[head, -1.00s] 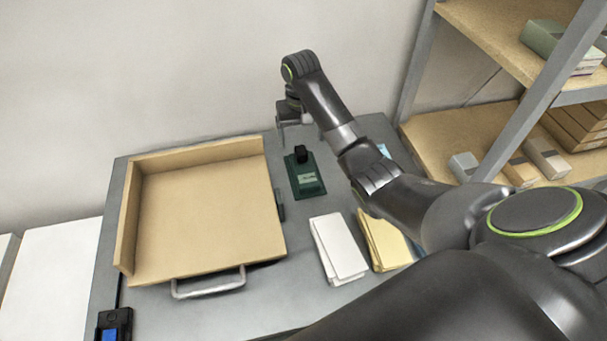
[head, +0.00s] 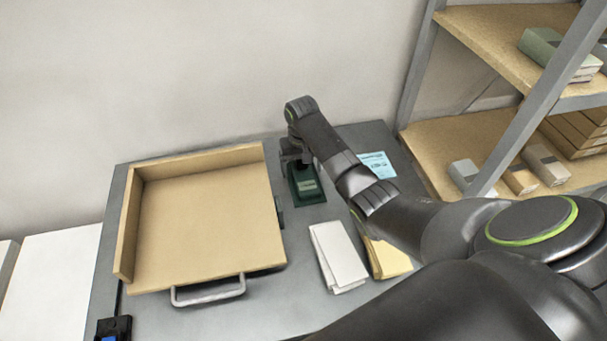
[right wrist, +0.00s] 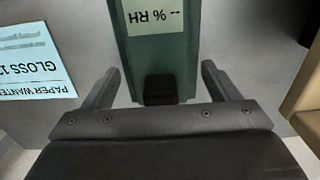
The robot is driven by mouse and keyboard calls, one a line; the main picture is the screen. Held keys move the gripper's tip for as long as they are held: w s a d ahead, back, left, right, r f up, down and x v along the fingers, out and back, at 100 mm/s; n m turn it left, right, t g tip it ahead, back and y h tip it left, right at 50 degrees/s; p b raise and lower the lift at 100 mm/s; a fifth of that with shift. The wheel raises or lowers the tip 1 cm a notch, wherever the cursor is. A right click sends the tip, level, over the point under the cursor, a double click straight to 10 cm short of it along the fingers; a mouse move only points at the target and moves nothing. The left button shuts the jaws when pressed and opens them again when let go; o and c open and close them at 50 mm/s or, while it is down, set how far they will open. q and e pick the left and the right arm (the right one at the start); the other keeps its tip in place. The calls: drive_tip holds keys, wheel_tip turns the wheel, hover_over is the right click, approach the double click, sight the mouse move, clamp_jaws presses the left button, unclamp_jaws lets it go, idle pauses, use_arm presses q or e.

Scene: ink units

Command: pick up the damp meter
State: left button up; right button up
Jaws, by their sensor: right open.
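The damp meter (head: 307,186) is a dark green block with a pale label and a black knob, lying on the grey table right of the wooden tray. In the right wrist view the damp meter (right wrist: 163,55) shows its "-- % RH" label, upside down, and its black knob low in the picture. My right gripper (head: 291,158) is over the knob end of the meter, partly hidden by my own arm. In the right wrist view the right gripper (right wrist: 160,72) is open, with one finger on each side of the meter and visible gaps between. My left gripper is not in view.
A wooden tray (head: 205,215) with a metal handle stands left of the meter. White packets (head: 338,255) and yellow packets (head: 388,258) lie in front. A blue printed sheet (head: 378,163) lies to the right. A shelf unit (head: 470,125) stands at the right.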

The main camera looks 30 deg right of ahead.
drive_tip(key=shift+c, duration=0.3)
drive_tip(key=c, duration=1.1)
wheel_tip(320, 180, up, 9)
drive_tip(key=shift+c, duration=0.2)
drive_tip(key=shift+r, duration=0.5)
